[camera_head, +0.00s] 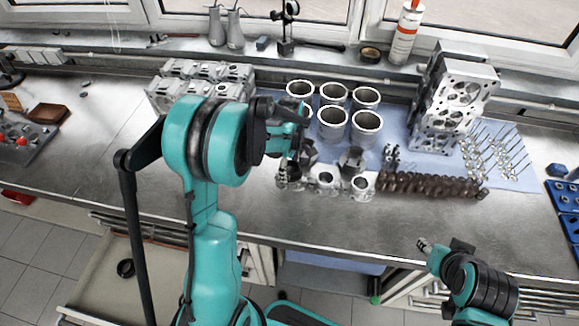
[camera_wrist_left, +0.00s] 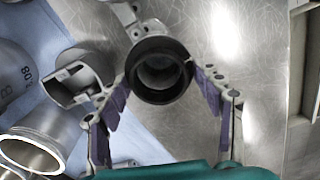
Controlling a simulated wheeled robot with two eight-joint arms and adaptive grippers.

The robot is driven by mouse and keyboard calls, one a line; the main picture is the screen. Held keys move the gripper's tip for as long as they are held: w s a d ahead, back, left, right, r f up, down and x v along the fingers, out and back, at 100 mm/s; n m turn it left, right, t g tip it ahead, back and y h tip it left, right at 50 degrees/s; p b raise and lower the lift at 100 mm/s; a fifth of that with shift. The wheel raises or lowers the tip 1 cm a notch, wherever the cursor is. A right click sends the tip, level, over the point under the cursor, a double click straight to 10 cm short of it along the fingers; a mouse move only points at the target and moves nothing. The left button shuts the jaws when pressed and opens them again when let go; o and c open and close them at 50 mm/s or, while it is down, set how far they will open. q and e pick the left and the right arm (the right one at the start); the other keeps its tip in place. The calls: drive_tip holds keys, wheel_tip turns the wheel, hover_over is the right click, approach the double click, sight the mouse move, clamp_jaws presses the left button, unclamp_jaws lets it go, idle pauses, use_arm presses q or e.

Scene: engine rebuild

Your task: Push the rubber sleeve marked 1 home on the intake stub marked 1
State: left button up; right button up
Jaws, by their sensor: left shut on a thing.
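The black rubber sleeve (camera_wrist_left: 160,70) is a short ring seen nearly end-on in the left wrist view. Its bore is open and shows a grey inside. My left gripper (camera_wrist_left: 160,66) is shut on it, with a finger on each side of the rim. In the head view my left gripper (camera_head: 290,178) is low over the bench, at the left end of a row of small metal parts, and my arm hides much of it. I cannot make out a mark 1 or tell whether the sleeve sits on a stub. My right gripper (camera_head: 427,247) is in front of the bench, its jaws unclear.
Several cylinder liners (camera_head: 333,122) stand on a blue mat behind the left gripper. A dark camshaft-like part (camera_head: 430,186) lies to the right, near an upright engine block (camera_head: 455,100). In the wrist view a grey part (camera_wrist_left: 80,78) is close left; bare metal bench (camera_wrist_left: 250,50) is right.

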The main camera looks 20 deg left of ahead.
use_arm(q)
drive_tip(key=shift+f, duration=0.1)
drive_tip(key=o, duration=1.2)
wheel_tip(320, 180, up, 8)
drive_tip(key=p, duration=0.5)
drive_tip(key=shift+f, duration=0.2)
